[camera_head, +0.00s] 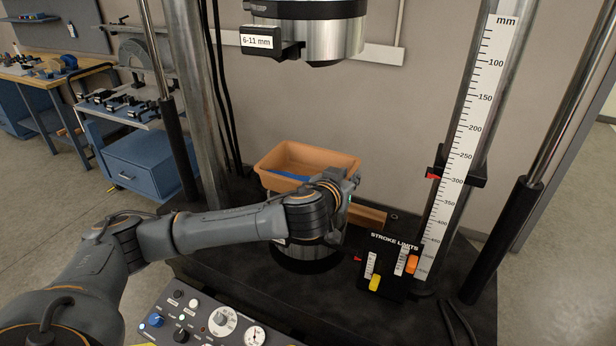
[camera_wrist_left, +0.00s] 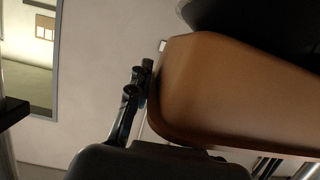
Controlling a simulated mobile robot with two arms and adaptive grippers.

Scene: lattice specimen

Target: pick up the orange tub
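The orange tub (camera_head: 278,158) is at the middle of the testing machine in the head view, with something blue inside it. Its near right corner is partly hidden by my left wrist. My left gripper (camera_head: 350,182) is at the tub's near right side, mostly hidden by its own wrist. In the left wrist view the tub (camera_wrist_left: 225,95) fills much of the right side, and a dark finger (camera_wrist_left: 132,100) stands close against its edge. I cannot tell whether it touches the tub, and the other finger is hidden. My right gripper is not in view.
The upper crosshead (camera_head: 318,40) hangs above the tub. A metal column stands left, and a millimetre scale (camera_head: 462,150) stands right. A stroke limits panel (camera_head: 388,265), a wooden piece (camera_head: 370,214) and a control panel (camera_head: 210,320) are nearer. A workbench (camera_head: 50,75) is at far left.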

